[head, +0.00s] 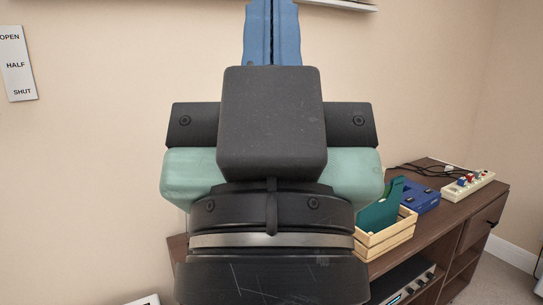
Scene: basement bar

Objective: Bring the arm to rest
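My gripper (272,22) fills the middle of the head view, seen from behind, with its blue fingers pointing up. The two fingers lie side by side with only a thin dark seam between them. No object shows between them. The fingertips run out of the top of the picture, so their very ends are hidden. The dark block and the green and black hand body below hide the lower part of the fingers. The gripper is held up in front of a beige wall and stands apart from the furniture, as far as I can tell.
A brown cabinet (449,229) stands at the right. On it are a wooden crate (388,241) with a dark green item (381,211), a blue box (420,197), a power strip (468,186) and black cables. A silver-fronted device (406,284) sits below. A sign (18,64) hangs at left.

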